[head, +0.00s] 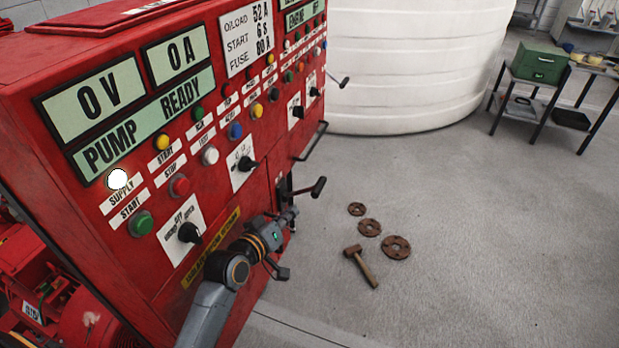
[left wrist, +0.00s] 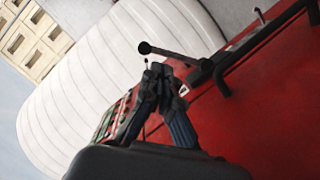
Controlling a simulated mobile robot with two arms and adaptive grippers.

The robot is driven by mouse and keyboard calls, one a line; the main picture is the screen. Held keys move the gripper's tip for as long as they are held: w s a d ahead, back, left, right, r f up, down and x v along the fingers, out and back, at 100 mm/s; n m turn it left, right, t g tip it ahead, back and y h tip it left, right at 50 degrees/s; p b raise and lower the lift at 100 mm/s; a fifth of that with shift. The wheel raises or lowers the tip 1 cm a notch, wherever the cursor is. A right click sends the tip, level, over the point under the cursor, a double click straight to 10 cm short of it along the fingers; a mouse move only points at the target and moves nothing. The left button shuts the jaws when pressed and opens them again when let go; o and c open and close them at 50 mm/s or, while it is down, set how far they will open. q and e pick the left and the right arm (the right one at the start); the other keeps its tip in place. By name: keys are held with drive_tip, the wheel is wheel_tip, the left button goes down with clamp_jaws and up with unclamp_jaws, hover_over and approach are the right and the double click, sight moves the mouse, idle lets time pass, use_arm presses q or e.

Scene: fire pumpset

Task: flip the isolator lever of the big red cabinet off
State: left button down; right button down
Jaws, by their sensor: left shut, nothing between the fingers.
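The big red cabinet (head: 130,215) fills the left of the head view. Its isolator lever (head: 312,188) is a black bar with a round knob, sticking out from the front low down near a yellow label. In the left wrist view the lever (left wrist: 178,55) runs across just beyond my fingertips, its knob at the left end. My left gripper (head: 291,215) is shut and empty, just below the lever in the head view. Its fingers (left wrist: 152,72) are together in the left wrist view; I cannot tell whether they touch the lever. My right gripper is not in view.
A black door handle (head: 312,142) and another lever (head: 338,80) stick out farther along the cabinet. Rusty flanges (head: 396,247) and a mallet (head: 361,265) lie on the floor. A white tank (head: 400,60) and a bench with a green toolbox (head: 540,62) stand behind.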

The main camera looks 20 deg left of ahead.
sight(305, 191)
use_arm(q)
wheel_tip(305, 191, up, 4)
drive_tip(key=shift+f+t, duration=0.1)
drive_tip(key=shift+t, duration=0.3)
drive_tip(key=shift+w, duration=0.15)
drive_tip(key=p+x, duration=0.1)
drive_tip(key=x, duration=0.9)
drive_tip(key=shift+d, duration=0.1)
drive_tip(key=shift+d+f, duration=0.1)
drive_tip(key=shift+f, duration=0.05)
